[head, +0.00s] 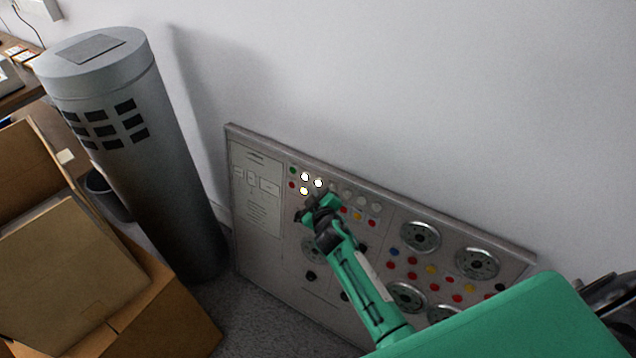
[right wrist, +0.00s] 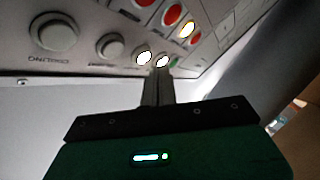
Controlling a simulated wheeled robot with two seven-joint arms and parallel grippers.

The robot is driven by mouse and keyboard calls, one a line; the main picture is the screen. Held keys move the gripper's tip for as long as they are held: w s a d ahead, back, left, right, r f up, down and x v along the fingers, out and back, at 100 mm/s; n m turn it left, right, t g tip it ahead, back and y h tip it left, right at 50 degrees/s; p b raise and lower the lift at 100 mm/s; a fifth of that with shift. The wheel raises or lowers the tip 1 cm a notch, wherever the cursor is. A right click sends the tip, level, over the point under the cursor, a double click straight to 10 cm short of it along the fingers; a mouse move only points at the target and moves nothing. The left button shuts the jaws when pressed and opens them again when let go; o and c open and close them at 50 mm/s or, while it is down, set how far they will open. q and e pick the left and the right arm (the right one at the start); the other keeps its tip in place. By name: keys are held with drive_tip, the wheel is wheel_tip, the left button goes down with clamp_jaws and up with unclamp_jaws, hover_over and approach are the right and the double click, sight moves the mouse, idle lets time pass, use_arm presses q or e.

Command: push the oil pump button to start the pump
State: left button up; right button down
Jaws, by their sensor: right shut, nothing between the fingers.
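The control panel (head: 257,215) is a grey board with rows of round buttons, low against the wall. Its upper left part has a few glowing white buttons (head: 318,183), a green button (head: 292,170) and a red button (head: 291,185). I cannot read which button is the oil pump's. My right gripper (head: 305,213) is shut and empty, in front of the panel just below the glowing buttons. In the right wrist view its fingertips (right wrist: 157,76) are close to a glowing white button (right wrist: 162,62) and the green button (right wrist: 174,62); I cannot tell whether they touch. My left gripper is not in view.
A tall grey cylinder (head: 165,160) stands left of the panel. An open cardboard box (head: 75,270) is at the lower left. Round metal discs (head: 420,236) and coloured buttons fill the panel's right part. The wall (head: 400,90) above is bare.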

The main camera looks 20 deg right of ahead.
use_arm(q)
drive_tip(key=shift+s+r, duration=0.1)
use_arm(e)
drive_tip(key=s+a, duration=0.1)
drive_tip(key=a, duration=0.1)
drive_tip(key=s+a+r, duration=0.1)
drive_tip(key=s, duration=0.1)
drive_tip(key=shift+a, duration=0.35)
idle(0.4)
